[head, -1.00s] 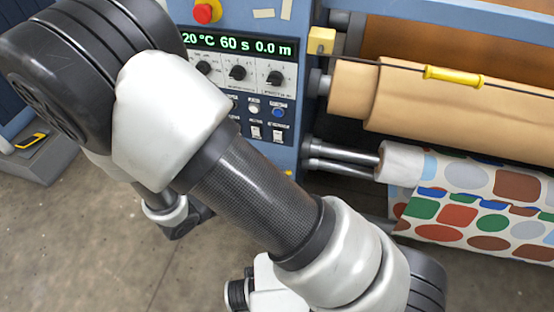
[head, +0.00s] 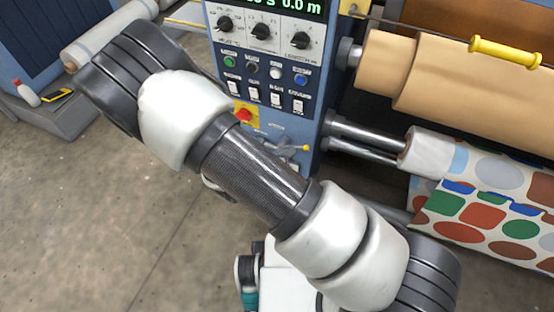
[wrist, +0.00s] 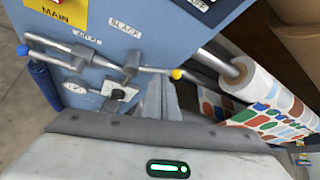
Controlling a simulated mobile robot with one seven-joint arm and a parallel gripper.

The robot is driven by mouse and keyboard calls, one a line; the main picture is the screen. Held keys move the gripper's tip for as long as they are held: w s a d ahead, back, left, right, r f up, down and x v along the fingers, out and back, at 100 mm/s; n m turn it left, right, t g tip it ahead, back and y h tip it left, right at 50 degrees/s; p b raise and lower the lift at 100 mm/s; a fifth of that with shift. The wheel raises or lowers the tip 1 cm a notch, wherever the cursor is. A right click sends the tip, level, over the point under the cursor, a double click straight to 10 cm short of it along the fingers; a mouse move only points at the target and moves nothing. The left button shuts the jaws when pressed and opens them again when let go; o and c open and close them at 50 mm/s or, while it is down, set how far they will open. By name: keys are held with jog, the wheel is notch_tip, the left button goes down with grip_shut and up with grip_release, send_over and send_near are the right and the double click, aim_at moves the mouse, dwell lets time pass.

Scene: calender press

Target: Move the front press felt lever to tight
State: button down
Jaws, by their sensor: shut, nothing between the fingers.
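A lever with a yellow knob (wrist: 177,74) sits low on the blue machine panel, beside a small label that seems to read SLACK. In the head view its yellow knob (head: 306,148) shows just past my forearm. A second grey handle with a blue knob (wrist: 22,50) is to its left; its label is too blurred to read. I cannot tell where the tight mark is. My gripper (wrist: 162,82) points at the panel with its pale fingers together and empty, just below and left of the yellow knob; contact is unclear. My arm hides the gripper in the head view.
A red switch on a yellow plate (head: 243,113) is above the levers. Metal roller shafts (head: 365,133) and a patterned fabric roll (head: 480,205) lie to the right. Grey floor is open at left.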

jog(key=shift+x, duration=1.1)
jog(key=shift+s+d+f+b, duration=0.2)
jog(key=shift+d+f+b, duration=0.2)
jog(key=shift+d+f, duration=0.15)
jog(key=shift+r+p, duration=0.7)
jog(key=shift+r, duration=0.1)
jog(key=shift+s+a+r, duration=0.1)
jog(key=shift+a+r, duration=0.05)
jog(key=shift+a, duration=0.05)
jog(key=s+d+p+v, duration=0.1)
jog(key=p+v, duration=0.3)
jog(key=v, duration=0.9)
jog(key=shift+d+r, duration=0.15)
jog(key=shift+r, duration=0.15)
